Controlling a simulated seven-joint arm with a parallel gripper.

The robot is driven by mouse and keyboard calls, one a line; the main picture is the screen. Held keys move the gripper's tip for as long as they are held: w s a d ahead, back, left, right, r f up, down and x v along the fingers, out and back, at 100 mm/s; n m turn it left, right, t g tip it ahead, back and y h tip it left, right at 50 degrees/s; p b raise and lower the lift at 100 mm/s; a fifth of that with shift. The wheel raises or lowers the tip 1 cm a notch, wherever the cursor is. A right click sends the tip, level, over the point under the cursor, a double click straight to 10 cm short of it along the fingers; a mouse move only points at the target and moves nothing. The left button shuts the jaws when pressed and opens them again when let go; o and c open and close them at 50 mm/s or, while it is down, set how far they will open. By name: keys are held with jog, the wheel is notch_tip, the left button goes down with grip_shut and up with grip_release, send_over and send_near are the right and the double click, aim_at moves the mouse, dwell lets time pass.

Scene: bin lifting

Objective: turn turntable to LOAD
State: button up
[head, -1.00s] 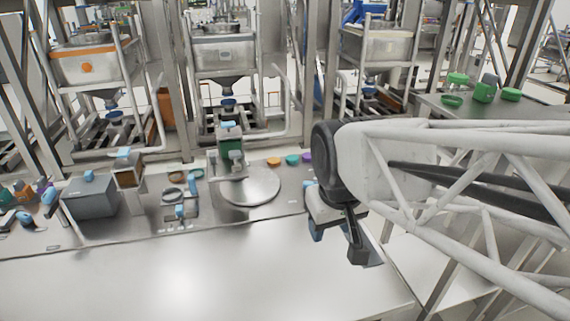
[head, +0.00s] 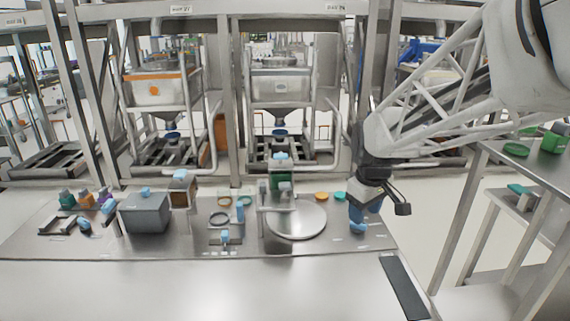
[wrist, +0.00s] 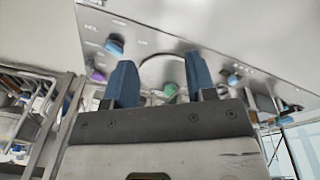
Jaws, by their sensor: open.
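The turntable (head: 297,220) is a round, flat metal disc on the steel bench. A green-and-grey fixture (head: 280,180) with a light blue top stands at its back left edge. My gripper (head: 362,218) hangs pointing down at the bench's right end, right of the disc and apart from it. In the wrist view its two blue fingers (wrist: 160,80) are spread with nothing between them. Part of the disc's rim curves beyond them. A light blue knob (head: 358,227) shows just below my gripper, and a blue knob (wrist: 115,46) shows left of the fingers. The LOAD mark is not readable.
A grey box (head: 145,212) and small fixtures stand to the left. A side table (head: 520,165) stands to the right.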

jog(key=w+d+f+n, duration=0.2)
jog(key=w+f, duration=0.3)
jog(key=w, duration=0.2)
jog(key=w+d+f+n+g, duration=0.1)
jog(key=w+d+f+n, duration=0.1)
jog(key=w, duration=0.6)
jog(key=w+d+f+n, duration=0.2)
jog(key=w+d+f, duration=0.2)
jog(key=w+f, duration=0.3)
jog(key=shift+w+f+n, duration=0.35)
jog(key=shift+w+n, duration=0.05)
jog(key=shift+w, duration=0.05)
jog(key=shift+f, duration=0.15)
jog(key=shift+f, duration=3.75)
jog(key=c, duration=0.9)
